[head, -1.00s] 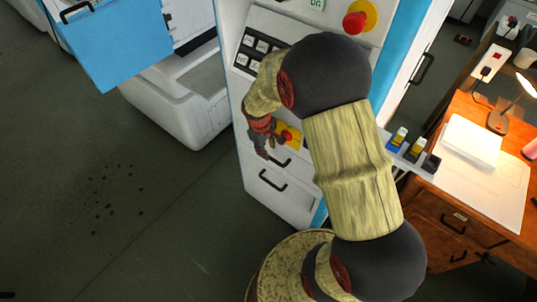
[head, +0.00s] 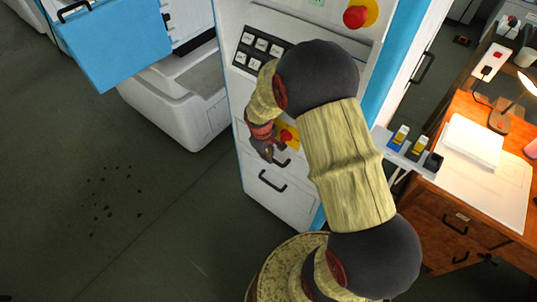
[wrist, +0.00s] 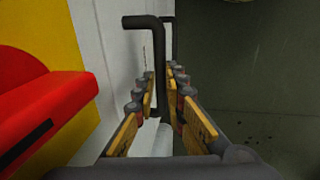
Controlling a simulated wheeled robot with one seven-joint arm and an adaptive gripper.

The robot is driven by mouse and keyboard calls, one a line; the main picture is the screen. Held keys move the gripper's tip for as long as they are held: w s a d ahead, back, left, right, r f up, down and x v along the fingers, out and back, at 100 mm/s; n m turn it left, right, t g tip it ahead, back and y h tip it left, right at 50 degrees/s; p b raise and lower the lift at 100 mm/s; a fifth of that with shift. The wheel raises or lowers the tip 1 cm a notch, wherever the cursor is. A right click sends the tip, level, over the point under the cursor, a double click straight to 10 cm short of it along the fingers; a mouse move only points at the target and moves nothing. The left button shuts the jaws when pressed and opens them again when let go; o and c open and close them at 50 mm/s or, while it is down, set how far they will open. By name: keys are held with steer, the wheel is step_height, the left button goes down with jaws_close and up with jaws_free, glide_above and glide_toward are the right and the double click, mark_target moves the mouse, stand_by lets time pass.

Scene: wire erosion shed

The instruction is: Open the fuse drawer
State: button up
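A white cabinet (head: 246,172) with blue edges has two dark bar handles low on its front. The upper handle (head: 283,162) is partly hidden by my gripper (head: 272,156) in the head view. The lower handle (head: 272,186) is in clear view. I cannot read which drawer is the fuse drawer. In the wrist view, the near handle (wrist: 159,65) stands between the two orange-padded fingers of my gripper (wrist: 160,88). The fingers are apart with gaps beside the bar, so my gripper looks open around it. The drawer fronts look closed.
A red knob on a yellow plate (wrist: 80,80) sits close beside my gripper. A black keypad (head: 262,50) and a red emergency button (head: 355,16) are higher on the cabinet. A small shelf (head: 412,158) juts from its right side.

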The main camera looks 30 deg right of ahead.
jaws_close()
steer(key=shift+a, duration=0.15)
stand_by(0.4)
steer(key=s+a, duration=0.3)
steer(key=a, duration=0.6)
steer(key=s+a, duration=0.4)
steer(key=a, duration=0.6)
steer(key=s+a, duration=0.3)
steer(key=a, duration=0.7)
steer(key=shift+s+b, duration=0.3)
steer(key=shift+b, duration=0.15)
steer(key=o, duration=0.5)
jaws_free()
steer(key=shift+o, duration=0.6)
step_height(320, 180, up, 12)
steer(key=a, duration=0.2)
steer(key=shift+s, duration=0.4)
steer(key=shift+f, duration=0.15)
